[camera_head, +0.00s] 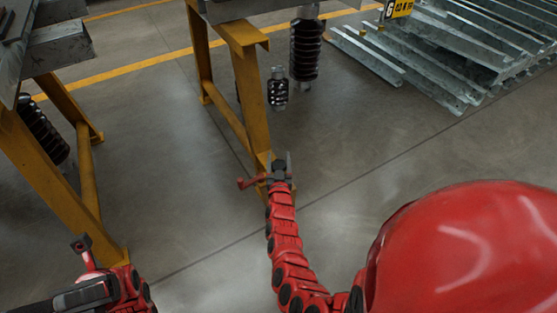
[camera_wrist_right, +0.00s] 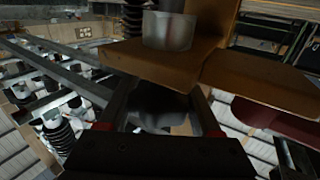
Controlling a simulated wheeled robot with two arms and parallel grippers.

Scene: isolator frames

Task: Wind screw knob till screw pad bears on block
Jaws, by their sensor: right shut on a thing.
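My right gripper (camera_head: 281,165) is low beside the foot of a yellow trestle leg (camera_head: 247,95). In the right wrist view its fingers (camera_wrist_right: 163,115) are shut on a dark rounded piece, which I take to be the screw knob (camera_wrist_right: 157,103); its outline is partly hidden. A brown-yellow flange (camera_wrist_right: 152,66) lies just beyond it, with a grey cylinder (camera_wrist_right: 168,31) on it, perhaps the block. I cannot make out the screw pad. My left gripper (camera_head: 81,245) is at lower left, its jaws unclear.
Dark ribbed insulators (camera_head: 306,50) and a smaller one (camera_head: 277,90) stand behind the trestle. Another yellow trestle (camera_head: 50,175) is at left. Steel beams (camera_head: 460,50) are stacked at upper right. Open floor (camera_head: 390,140) lies right of the gripper.

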